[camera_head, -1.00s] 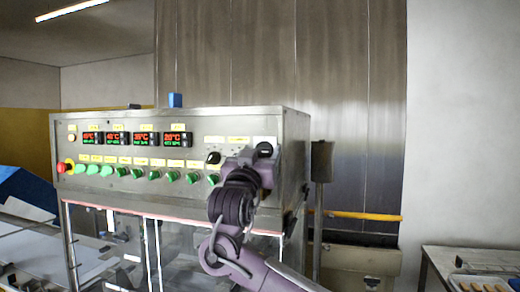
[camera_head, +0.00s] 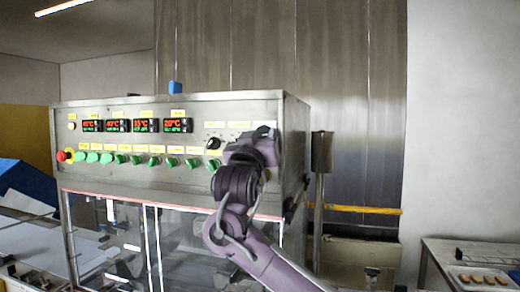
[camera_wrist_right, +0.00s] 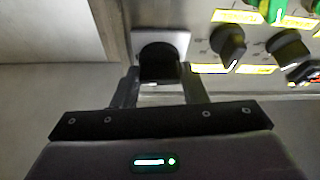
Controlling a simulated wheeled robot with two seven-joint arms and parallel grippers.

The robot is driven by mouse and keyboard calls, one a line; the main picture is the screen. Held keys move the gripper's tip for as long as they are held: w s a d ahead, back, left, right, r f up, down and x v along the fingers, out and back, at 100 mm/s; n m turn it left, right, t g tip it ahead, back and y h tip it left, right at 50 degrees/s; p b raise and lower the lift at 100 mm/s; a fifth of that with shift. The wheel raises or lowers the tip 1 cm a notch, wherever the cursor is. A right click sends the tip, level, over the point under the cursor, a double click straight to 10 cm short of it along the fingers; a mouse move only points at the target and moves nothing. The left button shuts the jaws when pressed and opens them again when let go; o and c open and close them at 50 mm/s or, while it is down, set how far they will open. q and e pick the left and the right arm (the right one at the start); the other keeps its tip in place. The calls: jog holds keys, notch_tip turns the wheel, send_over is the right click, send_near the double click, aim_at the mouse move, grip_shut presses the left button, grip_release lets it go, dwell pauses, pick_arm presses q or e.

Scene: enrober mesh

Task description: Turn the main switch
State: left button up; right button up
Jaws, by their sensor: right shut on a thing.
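The main switch (camera_wrist_right: 158,62) is a black knob on a pale square plate, seen in the right wrist view. It is at the right end of the steel control panel (camera_head: 100,175), where my right gripper (camera_head: 262,143) mostly hides it in the head view. In the right wrist view my right gripper (camera_wrist_right: 160,78) has one finger on each side of the knob and is shut on it. The contact itself is partly hidden, and I cannot read the knob's angle. My left gripper is in neither view.
Two smaller black knobs, one (camera_wrist_right: 228,42) nearer the switch, sit beside it. A row of green buttons (camera_head: 155,162), a red stop button (camera_head: 61,156) and lit displays (camera_head: 178,126) fill the panel. A tray (camera_head: 483,279) stands on a table at lower right.

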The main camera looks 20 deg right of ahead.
pick_arm(q)
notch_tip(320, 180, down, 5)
jog(key=b, duration=0.4)
pick_arm(e)
jog(key=n+y, duration=0.2)
jog(key=n, duration=0.3)
jog(key=n+t+y, duration=0.1)
jog(key=n+y, duration=0.2)
jog(key=n, duration=0.2)
jog(key=shift+s+d+r, duration=0.1)
jog(key=shift+d, duration=0.05)
jog(key=shift+r+n+y, duration=0.1)
jog(key=shift+n+y, duration=0.3)
jog(key=shift+n, duration=0.8)
jog(key=n+g+y+p, duration=0.1)
jog(key=n, duration=0.2)
jog(key=shift+r, duration=0.15)
jog(key=n+g+y+p, duration=0.1)
jog(key=n+p, duration=0.1)
jog(key=n, duration=0.1)
jog(key=shift+r+n+p, duration=0.1)
jog(key=shift+n+p, duration=0.25)
jog(key=shift+n, duration=0.05)
pick_arm(q)
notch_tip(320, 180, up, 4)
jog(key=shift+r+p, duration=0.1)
jog(key=shift+p, duration=0.25)
pick_arm(e)
jog(key=shift+n+g, duration=0.3)
jog(key=shift+n, duration=0.2)
